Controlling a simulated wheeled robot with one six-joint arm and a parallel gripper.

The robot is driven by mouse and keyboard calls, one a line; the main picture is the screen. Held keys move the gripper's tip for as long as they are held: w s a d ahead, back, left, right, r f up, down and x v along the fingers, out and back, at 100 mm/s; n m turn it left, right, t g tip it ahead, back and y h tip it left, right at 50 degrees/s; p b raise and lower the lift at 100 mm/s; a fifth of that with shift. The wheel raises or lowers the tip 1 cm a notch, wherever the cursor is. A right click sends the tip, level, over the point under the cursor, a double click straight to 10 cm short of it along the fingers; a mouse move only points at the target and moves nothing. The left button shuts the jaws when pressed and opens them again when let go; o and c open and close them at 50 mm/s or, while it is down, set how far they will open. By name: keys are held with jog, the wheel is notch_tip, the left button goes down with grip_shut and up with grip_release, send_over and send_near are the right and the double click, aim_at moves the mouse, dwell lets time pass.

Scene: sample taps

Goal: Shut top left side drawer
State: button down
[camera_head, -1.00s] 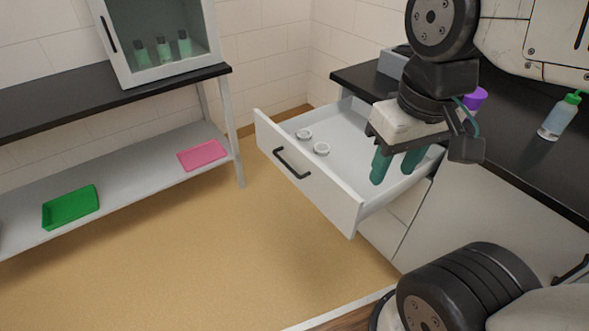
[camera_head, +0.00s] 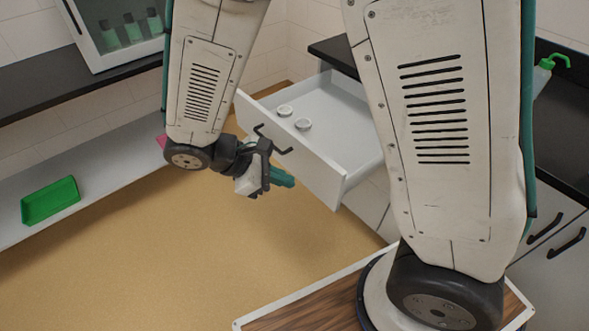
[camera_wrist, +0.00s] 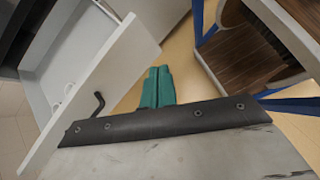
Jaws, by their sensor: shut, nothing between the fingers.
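The top left drawer (camera_head: 330,189) is white and stands pulled well out of the counter unit. Its dark handle (camera_head: 270,141) is on the front panel. In the wrist view the drawer front (camera_wrist: 112,85) slants along the left and its handle (camera_wrist: 98,104) shows beside the fingers. Part of the drawer's right side is hidden behind my arm.
Two small white round items (camera_head: 303,124) lie in the drawer. A dark-topped counter (camera_head: 566,165) is at right. A shelf with a green tray (camera_head: 50,201) stands at left, below a glass-fronted cabinet (camera_head: 127,32). The tan floor (camera_head: 170,265) before the drawer is clear.

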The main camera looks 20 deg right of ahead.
jog(key=w+a+f+n+t+h, duration=0.25)
jog(key=w+f+n, duration=0.2)
jog(key=f, duration=0.25)
jog(key=n+t, duration=0.3)
send_near(303, 169)
notch_tip(303, 169, down, 3)
jog(key=d, duration=0.2)
jog(key=w+d, duration=0.1)
jog(key=d, duration=0.1)
jog(key=shift+w+d, duration=0.15)
jog(key=shift+w+d+r, duration=0.1)
jog(key=shift+w+d, duration=0.05)
jog(key=shift+d, duration=0.35)
